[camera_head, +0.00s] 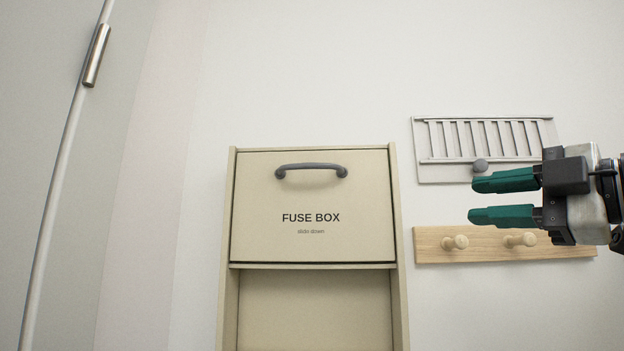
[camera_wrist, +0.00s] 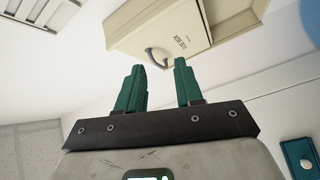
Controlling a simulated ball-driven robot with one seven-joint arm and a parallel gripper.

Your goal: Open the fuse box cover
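The fuse box cover (camera_head: 312,240) is a beige panel marked "FUSE BOX" and "slide down", in the upper part of a beige frame (camera_head: 398,260) on the wall. A dark grey arched handle (camera_head: 311,167) sits near its top edge. The cover also shows in the wrist view (camera_wrist: 177,28), with its handle (camera_wrist: 156,57) beyond my fingertips. My gripper (camera_head: 503,198) has green fingers, held apart with nothing between them. It is to the right of the fuse box, clear of the handle, in front of the wall.
A grey slatted vent (camera_head: 450,172) with a round knob (camera_head: 480,165) and a wooden peg rail (camera_head: 435,255) are on the wall near my gripper. A door edge with a metal hinge (camera_head: 97,55) is at the left. The frame's lower part, below the cover, is empty.

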